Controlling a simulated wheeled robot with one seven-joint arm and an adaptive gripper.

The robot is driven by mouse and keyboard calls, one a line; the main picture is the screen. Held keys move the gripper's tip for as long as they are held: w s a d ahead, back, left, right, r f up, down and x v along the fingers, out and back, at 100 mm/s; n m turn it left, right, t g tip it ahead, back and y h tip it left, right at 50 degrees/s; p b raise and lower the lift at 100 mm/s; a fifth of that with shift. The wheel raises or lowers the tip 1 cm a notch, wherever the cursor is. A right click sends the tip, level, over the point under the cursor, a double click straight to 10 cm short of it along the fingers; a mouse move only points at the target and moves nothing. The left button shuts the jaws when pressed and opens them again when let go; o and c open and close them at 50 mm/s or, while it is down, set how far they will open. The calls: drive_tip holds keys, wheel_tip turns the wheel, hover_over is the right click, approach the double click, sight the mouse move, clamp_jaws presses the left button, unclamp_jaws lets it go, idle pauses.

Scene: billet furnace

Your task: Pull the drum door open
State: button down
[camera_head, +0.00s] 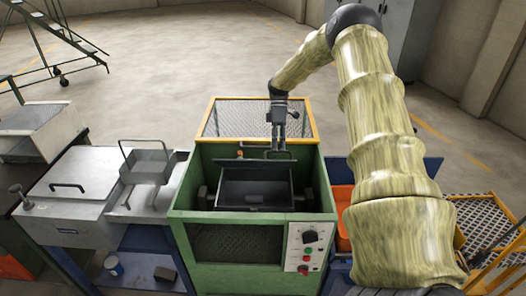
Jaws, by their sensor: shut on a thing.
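A green machine (190,200) with a yellow-framed mesh guard (258,101) stands in the middle of the head view. Inside its open top is a dark drum (254,189), with a boxy opening facing up. A dark door panel (242,164) shows at the back edge of the drum opening, with a bar handle (266,155) just behind it. My gripper (278,148) points down at the back of the machine and is shut on the handle. The fingertips are small in view, and the exact contact is hard to see.
A control panel (306,249) with a dial and buttons is at the machine's front right. A wire basket (148,165) and a lidded grey unit (74,184) stand left. An orange bin (343,212) is at the right, partly behind my arm. Open floor lies beyond.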

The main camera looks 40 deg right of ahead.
drive_tip(key=c, duration=2.2)
unclamp_jaws()
drive_tip(key=shift+w+d+r, duration=0.45)
drive_tip(key=shift+w+d, duration=0.15)
drive_tip(key=shift+w, duration=0.05)
drive_tip(key=o, duration=0.7)
drive_tip(key=shift+w+d+f, duration=0.1)
drive_tip(key=shift+d+f, duration=0.05)
drive_tip(key=shift+f, duration=0.1)
drive_tip(key=shift+r, duration=0.1)
drive_tip(key=shift+v, duration=6)
drive_tip(key=shift+d, duration=0.15)
